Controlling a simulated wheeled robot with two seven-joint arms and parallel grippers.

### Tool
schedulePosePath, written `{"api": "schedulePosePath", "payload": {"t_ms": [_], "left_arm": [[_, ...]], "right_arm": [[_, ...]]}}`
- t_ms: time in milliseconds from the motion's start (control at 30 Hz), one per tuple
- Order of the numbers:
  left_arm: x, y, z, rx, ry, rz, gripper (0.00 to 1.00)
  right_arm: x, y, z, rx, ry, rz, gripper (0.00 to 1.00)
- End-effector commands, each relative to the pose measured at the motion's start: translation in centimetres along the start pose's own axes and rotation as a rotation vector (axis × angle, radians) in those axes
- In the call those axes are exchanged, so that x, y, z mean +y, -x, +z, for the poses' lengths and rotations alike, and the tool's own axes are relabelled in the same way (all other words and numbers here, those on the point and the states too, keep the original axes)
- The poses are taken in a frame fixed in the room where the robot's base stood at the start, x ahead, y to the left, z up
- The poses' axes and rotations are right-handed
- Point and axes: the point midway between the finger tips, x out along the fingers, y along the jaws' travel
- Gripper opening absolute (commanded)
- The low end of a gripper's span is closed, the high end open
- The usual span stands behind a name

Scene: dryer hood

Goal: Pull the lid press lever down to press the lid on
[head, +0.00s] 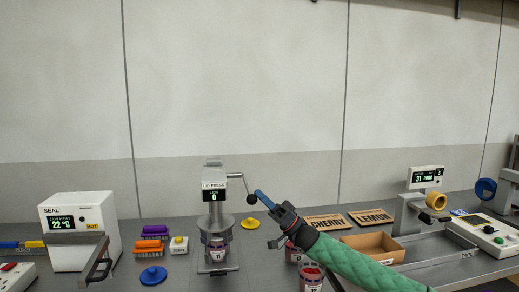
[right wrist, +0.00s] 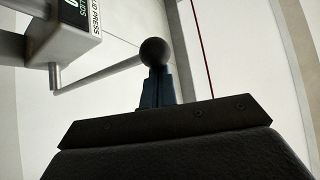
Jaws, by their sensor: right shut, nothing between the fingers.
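The lid press (head: 214,196) stands on the bench left of centre, with a small display on its head. A jar (head: 217,248) stands upright under the head; whether a lid sits on it is too small to tell. The lever (head: 237,176) sticks out to the right of the head and bends down to a black ball knob (head: 251,199). My right gripper (head: 260,195) is shut and empty, its blue fingertips at the knob. In the right wrist view the knob (right wrist: 154,51) shows just beyond the closed fingers (right wrist: 157,85); I cannot tell whether they touch.
A yellow lid (head: 250,223) lies behind my gripper. More jars (head: 311,276) stand near my right arm.

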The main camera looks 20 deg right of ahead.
Motion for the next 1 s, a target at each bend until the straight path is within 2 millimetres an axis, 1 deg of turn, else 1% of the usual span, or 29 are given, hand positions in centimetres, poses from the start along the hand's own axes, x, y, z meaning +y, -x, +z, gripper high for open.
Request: {"api": "schedulePosePath", "payload": {"t_ms": [100,300,833,967,1000], "left_arm": [[0.1,0.8,0.0,0.003,0.000,0.001,0.00],[0.1,1.4,0.0,0.002,0.000,0.002,0.00],[0.1,1.5,-0.1,0.006,0.001,0.003,0.00],[0.1,0.9,-0.2,0.008,0.002,0.002,0.00],[0.0,0.0,-0.1,0.004,0.001,0.000,0.00]], "right_arm": [[0.1,0.3,0.3,-0.001,-0.001,0.000,0.00],[0.2,0.4,0.4,-0.001,-0.001,0.001,0.00],[0.1,0.2,0.3,-0.001,-0.001,0.000,0.00],[-0.1,-0.3,-0.2,0.000,0.000,0.001,0.00],[-0.1,-0.5,-0.4,0.000,0.000,0.001,0.00]]}}
